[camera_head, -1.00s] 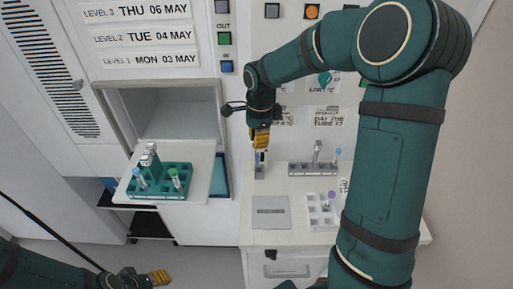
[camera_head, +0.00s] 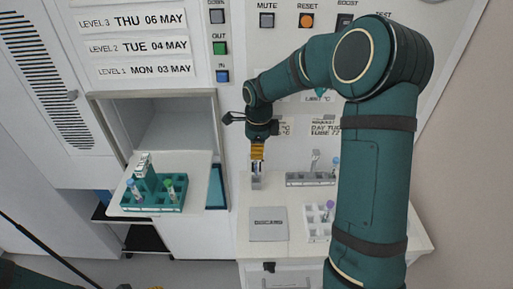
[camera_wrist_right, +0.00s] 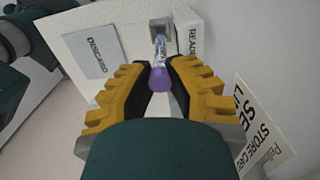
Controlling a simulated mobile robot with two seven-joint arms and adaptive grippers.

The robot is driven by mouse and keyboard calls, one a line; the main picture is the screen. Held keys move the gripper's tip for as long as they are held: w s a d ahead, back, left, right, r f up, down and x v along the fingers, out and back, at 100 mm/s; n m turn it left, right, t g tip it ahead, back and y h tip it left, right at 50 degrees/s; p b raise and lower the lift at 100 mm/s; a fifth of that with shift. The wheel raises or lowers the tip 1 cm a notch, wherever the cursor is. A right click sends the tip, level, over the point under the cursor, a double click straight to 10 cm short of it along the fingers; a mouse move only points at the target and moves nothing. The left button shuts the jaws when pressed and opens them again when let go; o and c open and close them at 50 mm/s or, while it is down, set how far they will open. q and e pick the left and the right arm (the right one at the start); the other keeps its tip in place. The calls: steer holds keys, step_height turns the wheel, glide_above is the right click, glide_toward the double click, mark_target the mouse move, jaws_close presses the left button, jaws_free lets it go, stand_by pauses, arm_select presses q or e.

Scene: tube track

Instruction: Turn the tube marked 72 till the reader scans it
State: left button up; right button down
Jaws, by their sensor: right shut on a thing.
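My right gripper (camera_head: 257,157) is shut on a purple-capped tube (camera_wrist_right: 160,78) above the small grey reader block (camera_head: 256,183). In the right wrist view the cap sits between the yellow-backed fingers (camera_wrist_right: 160,85). The clear tube body points away into the grey reader block (camera_wrist_right: 160,27), beside a white box with a partly hidden reader label (camera_wrist_right: 189,38). I cannot tell how deep the tube sits. No number on it is readable. Only slivers of my left gripper (camera_head: 154,287) show at the bottom edge of the head view.
A grey rack (camera_head: 311,180) stands right of the reader, a white rack (camera_head: 318,215) in front of it. The grey discard pad (camera_head: 268,224) lies clear in front. A teal rack (camera_head: 153,204) with tubes stands on the hatch shelf at left.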

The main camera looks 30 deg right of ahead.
steer(key=shift+f, duration=0.6)
steer(key=shift+f+b, duration=1.05)
steer(key=shift+f, duration=0.15)
stand_by(1.1)
steer(key=shift+f, duration=0.35)
steer(key=c, duration=0.9)
jaws_free()
steer(key=shift+c, duration=0.2)
step_height(320, 180, up, 12)
steer(key=shift+s+d, duration=0.15)
